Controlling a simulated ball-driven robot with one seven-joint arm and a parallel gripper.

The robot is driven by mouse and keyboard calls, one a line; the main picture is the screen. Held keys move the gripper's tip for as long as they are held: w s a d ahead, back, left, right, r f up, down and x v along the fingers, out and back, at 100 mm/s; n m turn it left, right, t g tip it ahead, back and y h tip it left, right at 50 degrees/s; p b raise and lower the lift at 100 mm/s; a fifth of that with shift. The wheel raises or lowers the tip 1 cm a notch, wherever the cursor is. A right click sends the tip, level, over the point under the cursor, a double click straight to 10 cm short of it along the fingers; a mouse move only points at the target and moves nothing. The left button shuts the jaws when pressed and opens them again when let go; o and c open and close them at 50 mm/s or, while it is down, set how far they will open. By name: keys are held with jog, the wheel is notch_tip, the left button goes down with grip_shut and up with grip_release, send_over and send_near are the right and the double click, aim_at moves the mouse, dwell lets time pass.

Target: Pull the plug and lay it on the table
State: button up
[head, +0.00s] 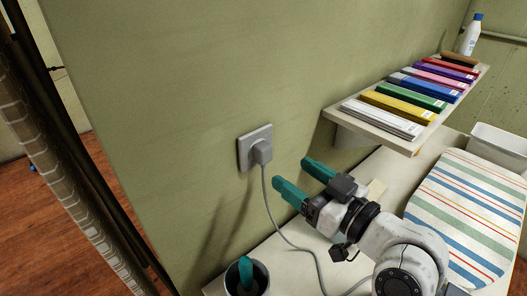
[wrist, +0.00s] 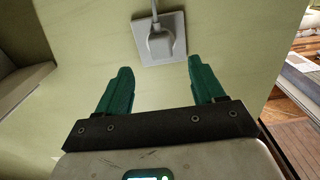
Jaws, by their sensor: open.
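The grey plug (head: 262,152) sits in the wall socket (head: 245,152) on the green wall, with its grey cord hanging down to the table (head: 290,262). The plug (wrist: 160,42) and socket plate (wrist: 178,25) also show in the wrist view, beyond and between my fingertips. My gripper (head: 297,182) is open and empty, to the right of and below the plug in the head view. Its green fingers (wrist: 155,75) point toward the wall and do not touch the plug.
A wall shelf (head: 406,143) with several coloured books and a white bottle (head: 471,35) is at the right. A striped ironing-type pad (head: 462,215) and a white bin (head: 497,147) lie below it. A dark cup (head: 247,280) with a green item stands at the table's near left.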

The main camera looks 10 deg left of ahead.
aim_at(268, 156)
jog(key=shift+x, duration=4)
jog(key=shift+b, duration=0.4)
jog(key=shift+c, duration=0.5)
grip_shut()
jog(key=shift+s, duration=0.1)
jog(key=shift+v, duration=2.95)
